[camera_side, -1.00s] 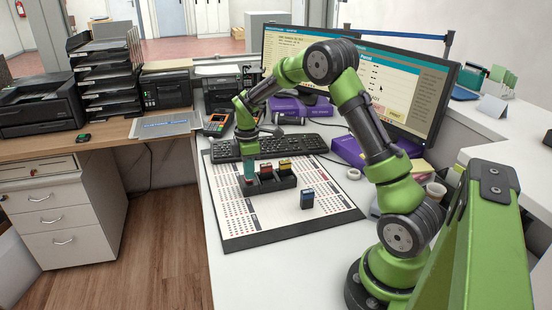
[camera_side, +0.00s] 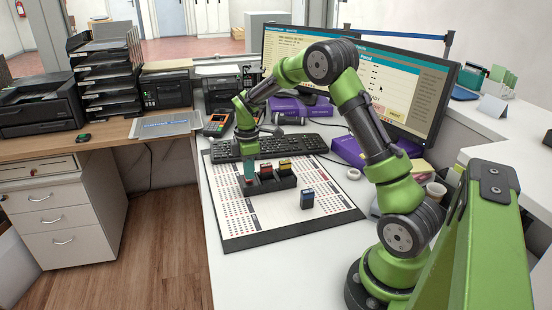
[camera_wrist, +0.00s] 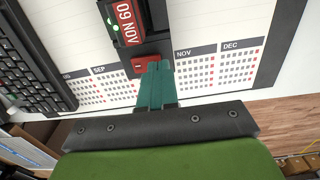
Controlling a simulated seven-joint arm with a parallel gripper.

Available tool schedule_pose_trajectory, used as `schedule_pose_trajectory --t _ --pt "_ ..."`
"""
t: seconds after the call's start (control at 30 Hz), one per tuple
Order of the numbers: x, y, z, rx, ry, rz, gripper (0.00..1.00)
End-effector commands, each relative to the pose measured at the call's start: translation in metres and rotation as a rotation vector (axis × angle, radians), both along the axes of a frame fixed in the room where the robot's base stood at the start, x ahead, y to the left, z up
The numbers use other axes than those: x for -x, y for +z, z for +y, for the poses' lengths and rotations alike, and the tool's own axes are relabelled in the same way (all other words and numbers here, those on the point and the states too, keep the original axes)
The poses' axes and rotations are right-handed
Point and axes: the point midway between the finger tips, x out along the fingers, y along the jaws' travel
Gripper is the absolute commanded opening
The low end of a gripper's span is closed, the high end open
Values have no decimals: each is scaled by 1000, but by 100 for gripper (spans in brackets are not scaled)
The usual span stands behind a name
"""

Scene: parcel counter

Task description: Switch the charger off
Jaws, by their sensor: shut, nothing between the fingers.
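The charger (camera_side: 272,186) is a black block with bays, standing on the calendar desk mat in the side view. A red battery (camera_side: 265,172) and a yellow-topped battery (camera_side: 285,165) sit in it. In the wrist view its red switch (camera_wrist: 143,64) is at the near end, and a small green light (camera_wrist: 116,28) shows beside the red-labelled battery (camera_wrist: 127,22). My gripper (camera_side: 249,178) points down at the charger's left end. Its teal fingers are together and empty, with the tips (camera_wrist: 157,68) at the switch's right side. I cannot tell whether they touch it.
A loose dark blue battery (camera_side: 307,199) stands on the desk mat (camera_side: 270,227) right of the charger. The keyboard (camera_side: 270,147) lies behind, with a card terminal (camera_side: 215,125) to its left and the monitor (camera_side: 400,90) behind. The mat's front is clear.

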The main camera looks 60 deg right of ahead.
Motion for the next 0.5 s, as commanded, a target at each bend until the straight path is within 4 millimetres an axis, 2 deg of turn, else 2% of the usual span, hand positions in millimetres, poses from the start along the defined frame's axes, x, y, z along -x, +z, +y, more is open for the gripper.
schedule_pose_trajectory --t 0.5 --pt "0 -3 0 0 0 0 0"
